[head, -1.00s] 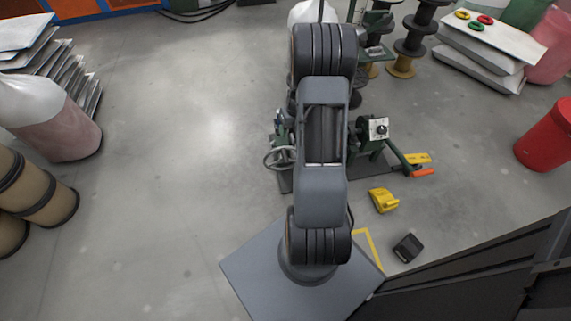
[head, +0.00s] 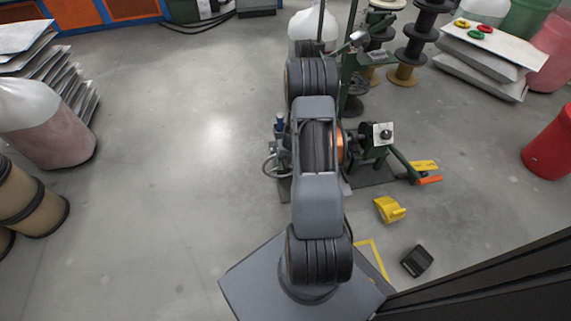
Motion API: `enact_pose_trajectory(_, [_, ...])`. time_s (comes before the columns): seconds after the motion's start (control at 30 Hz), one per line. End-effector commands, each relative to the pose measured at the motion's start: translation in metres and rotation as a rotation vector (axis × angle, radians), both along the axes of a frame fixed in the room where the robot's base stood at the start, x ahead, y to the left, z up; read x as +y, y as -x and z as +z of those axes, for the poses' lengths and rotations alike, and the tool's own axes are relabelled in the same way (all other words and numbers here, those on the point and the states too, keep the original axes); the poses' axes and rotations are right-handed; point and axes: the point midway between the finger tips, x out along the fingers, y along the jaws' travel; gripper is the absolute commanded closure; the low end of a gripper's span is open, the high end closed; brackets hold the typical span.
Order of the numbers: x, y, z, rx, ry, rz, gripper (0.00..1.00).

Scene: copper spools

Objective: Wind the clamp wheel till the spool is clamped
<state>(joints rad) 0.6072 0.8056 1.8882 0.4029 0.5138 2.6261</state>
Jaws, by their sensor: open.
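The clamp wheel (head: 269,166), a grey ring-shaped handwheel, shows left of my arm in the head view, at the left end of the green winding machine (head: 367,150). Only part of the wheel is clear. A copper-orange strip of what looks like the spool (head: 340,143) shows just right of my arm, beside the machine's right-hand upright. My arm hides most of the spool and the machine's middle, so I cannot tell whether the clamp touches the spool. My gripper is not seen; my own arm links cover the area where it may be.
An orange-handled crank (head: 428,180) sticks out right of the machine. A yellow part (head: 390,209) and a black box (head: 416,261) lie on the floor. Dark spools (head: 415,45) stand behind, a red bin (head: 551,142) at right.

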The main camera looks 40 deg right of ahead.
Motion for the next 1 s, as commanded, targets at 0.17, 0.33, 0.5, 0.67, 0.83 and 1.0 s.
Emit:
enact_pose_trajectory(0.17, [0.0012,-0.0005,-0.0069,0.0,0.0,0.0,0.48])
enact_pose_trajectory(0.33, [0.0013,-0.0006,-0.0068,0.0,0.0,0.0,0.48])
enact_pose_trajectory(0.5, [0.0013,-0.0005,-0.0067,0.0,0.0,0.0,0.55])
enact_pose_trajectory(0.67, [0.0013,-0.0005,-0.0066,0.0,0.0,0.0,0.7])
enact_pose_trajectory(0.83, [0.0015,-0.0006,-0.0066,0.0,0.0,0.0,0.86])
enact_pose_trajectory(1.0, [0.0017,-0.0007,-0.0066,0.0,0.0,0.0,1.0])
